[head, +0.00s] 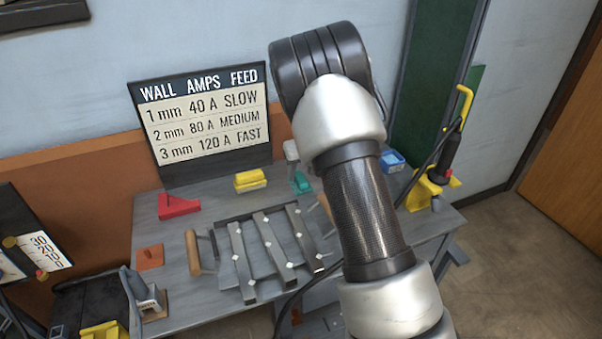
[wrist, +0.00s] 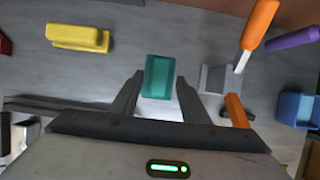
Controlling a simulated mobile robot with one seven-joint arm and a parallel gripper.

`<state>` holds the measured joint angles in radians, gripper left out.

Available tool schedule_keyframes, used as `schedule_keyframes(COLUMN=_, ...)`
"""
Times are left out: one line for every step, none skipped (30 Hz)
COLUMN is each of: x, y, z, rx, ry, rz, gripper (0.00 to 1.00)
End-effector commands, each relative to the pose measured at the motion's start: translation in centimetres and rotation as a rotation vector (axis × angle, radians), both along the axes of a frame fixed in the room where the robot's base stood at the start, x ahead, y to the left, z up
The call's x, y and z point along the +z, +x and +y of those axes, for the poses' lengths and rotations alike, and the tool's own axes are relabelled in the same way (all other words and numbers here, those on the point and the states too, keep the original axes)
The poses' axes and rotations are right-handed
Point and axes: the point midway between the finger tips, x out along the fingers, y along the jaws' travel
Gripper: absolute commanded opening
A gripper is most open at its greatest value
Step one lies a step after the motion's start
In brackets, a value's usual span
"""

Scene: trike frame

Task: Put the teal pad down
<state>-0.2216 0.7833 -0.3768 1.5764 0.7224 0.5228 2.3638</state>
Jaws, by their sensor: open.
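The teal pad (wrist: 158,77) is a small block in the middle of the wrist view. It appears to lie on the grey bench top. My gripper (wrist: 158,84) is open, with one dark finger on each side of the pad and a gap showing beside it. In the head view the teal pad (head: 302,184) shows near the back of the bench, left of my arm. My arm hides most of the gripper there.
A yellow block (head: 250,180) and a red angled block (head: 178,206) stand to the left on the bench (head: 215,292). Grey bars (head: 270,245) lie in front. An orange-handled tool (wrist: 260,24), a purple piece (wrist: 292,39) and a blue container (wrist: 297,109) are to the right.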

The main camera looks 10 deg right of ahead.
Motion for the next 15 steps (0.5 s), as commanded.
schedule_keyframes(x=1.4, y=-0.3, z=0.0, rx=0.001, ry=0.001, rz=-0.003, gripper=0.42)
schedule_keyframes(x=2.0, y=-0.6, z=0.0, rx=0.001, ry=0.001, rz=-0.003, gripper=0.42)
schedule_keyframes(x=2.9, y=-0.9, z=-0.1, rx=0.001, ry=0.001, rz=-0.004, gripper=0.42)
schedule_keyframes(x=3.5, y=-1.2, z=-0.2, rx=0.000, ry=0.001, rz=-0.003, gripper=0.42)
schedule_keyframes(x=4.1, y=-1.5, z=-0.2, rx=0.000, ry=0.001, rz=-0.002, gripper=0.42)
schedule_keyframes(x=5.0, y=-1.8, z=-0.2, rx=0.001, ry=0.002, rz=-0.003, gripper=0.42)
schedule_keyframes(x=5.5, y=-2.0, z=-0.3, rx=0.001, ry=0.001, rz=-0.003, gripper=0.42)
schedule_keyframes(x=6.1, y=-2.3, z=-0.4, rx=0.001, ry=0.001, rz=-0.003, gripper=0.42)
schedule_keyframes(x=6.7, y=-2.6, z=-0.4, rx=0.002, ry=0.001, rz=-0.002, gripper=0.42)
schedule_keyframes(x=7.2, y=-2.8, z=-0.5, rx=0.002, ry=0.001, rz=-0.002, gripper=0.42)
schedule_keyframes(x=7.6, y=-3.0, z=-0.5, rx=0.002, ry=0.002, rz=-0.002, gripper=0.42)
schedule_keyframes(x=8.1, y=-3.2, z=-0.5, rx=0.002, ry=0.002, rz=-0.001, gripper=0.42)
schedule_keyframes(x=8.4, y=-3.4, z=-0.6, rx=0.002, ry=0.002, rz=-0.001, gripper=0.42)
schedule_keyframes(x=8.7, y=-3.5, z=-0.6, rx=0.000, ry=0.001, rz=-0.001, gripper=0.42)
schedule_keyframes(x=9.0, y=-3.6, z=-0.7, rx=0.000, ry=0.001, rz=-0.002, gripper=0.42)
